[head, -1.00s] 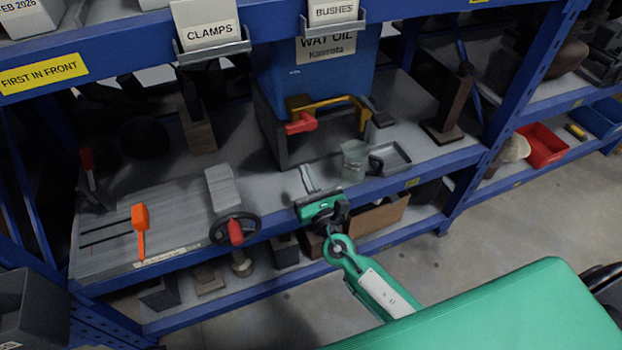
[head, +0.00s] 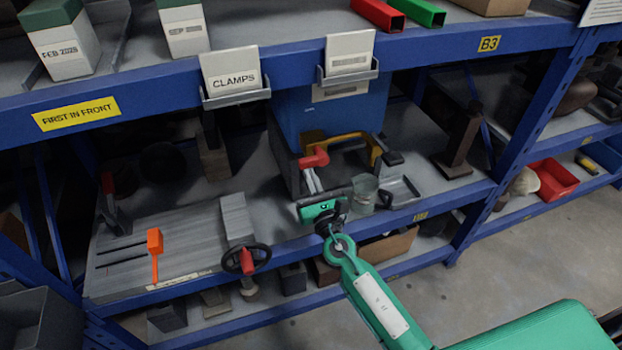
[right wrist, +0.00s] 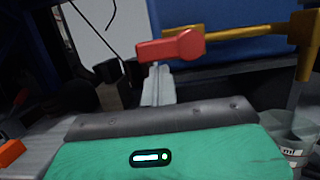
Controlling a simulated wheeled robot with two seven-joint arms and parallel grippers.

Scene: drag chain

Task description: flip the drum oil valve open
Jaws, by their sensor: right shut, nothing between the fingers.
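The blue oil drum (head: 325,115) sits on the middle shelf, partly hidden behind the upper shelf's label holders. Its red valve handle (head: 314,160) sticks out at the front, beside a yellow-brown bar (head: 345,138). In the right wrist view the red handle (right wrist: 172,47) lies roughly level, just beyond my fingers. My right gripper (head: 309,172) is shut and empty, its fingertips just below the red handle. In the right wrist view the shut fingers (right wrist: 157,75) point up at the handle's underside; whether they touch it I cannot tell. My left gripper is not in view.
A black handwheel (head: 246,259) and a grey block (head: 235,217) are to the left. The upper shelf edge (head: 290,75) overhangs the drum.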

